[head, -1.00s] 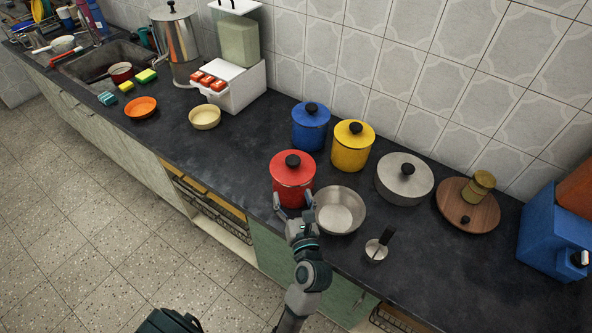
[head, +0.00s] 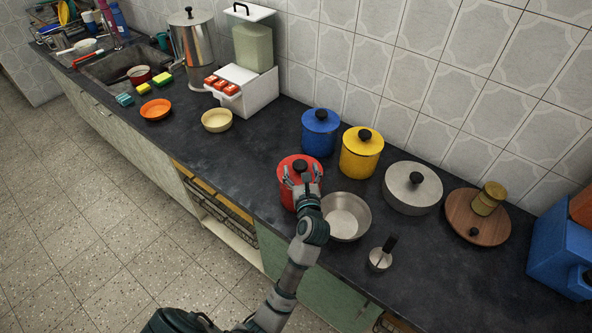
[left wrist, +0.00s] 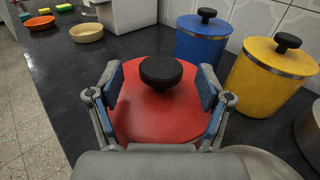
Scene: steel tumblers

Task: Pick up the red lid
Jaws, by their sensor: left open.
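The red lid (left wrist: 140,115) with its black knob (left wrist: 161,71) sits on the red pot (head: 287,190) near the counter's front edge. My left gripper (head: 302,179) is open over the lid. In the left wrist view its two fingers (left wrist: 160,85) stand on either side of the knob, apart from it. The gripper holds nothing. In the head view the gripper hides part of the pot and lid. My right gripper is not seen.
A blue pot (head: 320,133) and a yellow pot (head: 361,153) stand behind the red pot. A steel bowl (head: 346,216) is close on its right, and a grey pot (head: 412,188) is farther right. The counter left of the red pot is clear.

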